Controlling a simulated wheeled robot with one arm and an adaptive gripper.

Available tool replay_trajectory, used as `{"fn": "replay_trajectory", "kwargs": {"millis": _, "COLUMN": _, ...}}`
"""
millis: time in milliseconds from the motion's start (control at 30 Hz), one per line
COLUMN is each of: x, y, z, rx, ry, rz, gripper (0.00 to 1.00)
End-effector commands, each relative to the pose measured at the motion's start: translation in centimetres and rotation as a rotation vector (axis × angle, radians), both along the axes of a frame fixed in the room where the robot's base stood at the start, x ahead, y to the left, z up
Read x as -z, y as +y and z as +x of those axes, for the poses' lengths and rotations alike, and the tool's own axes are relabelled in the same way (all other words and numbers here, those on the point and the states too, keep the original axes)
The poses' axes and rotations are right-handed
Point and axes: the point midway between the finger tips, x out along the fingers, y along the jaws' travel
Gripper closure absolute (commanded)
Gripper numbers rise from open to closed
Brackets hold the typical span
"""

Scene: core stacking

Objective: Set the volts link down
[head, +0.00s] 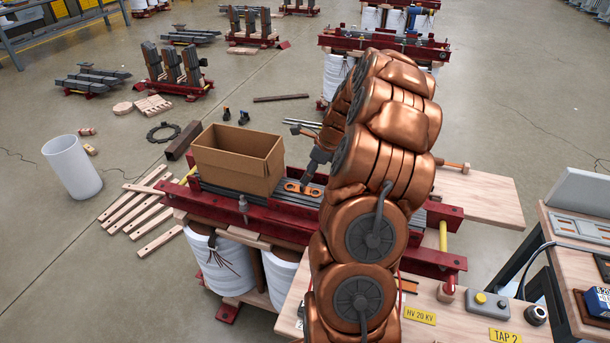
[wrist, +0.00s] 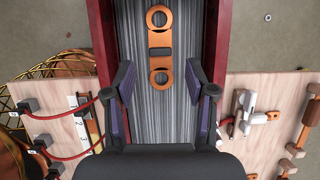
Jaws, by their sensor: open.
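The volts link is most likely the flat copper-orange link (wrist: 160,38) with a ring at each end and a dark block at its middle. It lies on the grey laminated core top (wrist: 185,105) between red beams. In the head view the link (head: 292,187) lies just right of the cardboard box. My gripper (wrist: 165,85) is open, its two dark fingers spread either side of the link's near end. Nothing is between the fingertips in their grip. In the head view my gripper (head: 308,178) is close to the link, partly hidden by my arm.
An open cardboard box (head: 235,160) stands on the core to the left. Red clamp beams (head: 265,224) run along both sides. Wooden boards with red leads (wrist: 65,125) and a white-handled part (wrist: 243,112) flank the core. A wooden bench (head: 470,318) is at front right.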

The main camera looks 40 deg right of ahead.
Motion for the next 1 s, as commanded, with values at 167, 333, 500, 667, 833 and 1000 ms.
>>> {"fn": "replay_trajectory", "kwargs": {"millis": 167, "x": -3.5, "y": -0.7, "z": -1.2, "rx": 0.003, "ry": -0.001, "rz": -0.003, "gripper": 0.44}}
{"fn": "replay_trajectory", "kwargs": {"millis": 333, "x": -5.4, "y": -1.0, "z": -1.9, "rx": 0.000, "ry": 0.000, "rz": 0.000, "gripper": 0.44}}
{"fn": "replay_trajectory", "kwargs": {"millis": 500, "x": -6.1, "y": -1.2, "z": -2.2, "rx": 0.000, "ry": 0.000, "rz": 0.000, "gripper": 0.44}}
{"fn": "replay_trajectory", "kwargs": {"millis": 667, "x": -6.3, "y": -0.8, "z": -2.2, "rx": -0.018, "ry": -0.002, "rz": -0.004, "gripper": 0.44}}
{"fn": "replay_trajectory", "kwargs": {"millis": 833, "x": -8.0, "y": 4.0, "z": -1.5, "rx": -0.213, "ry": -0.007, "rz": -0.041, "gripper": 0.44}}
{"fn": "replay_trajectory", "kwargs": {"millis": 1000, "x": -10.7, "y": 12.1, "z": -1.9, "rx": -0.577, "ry": -0.019, "rz": -0.110, "gripper": 0.44}}
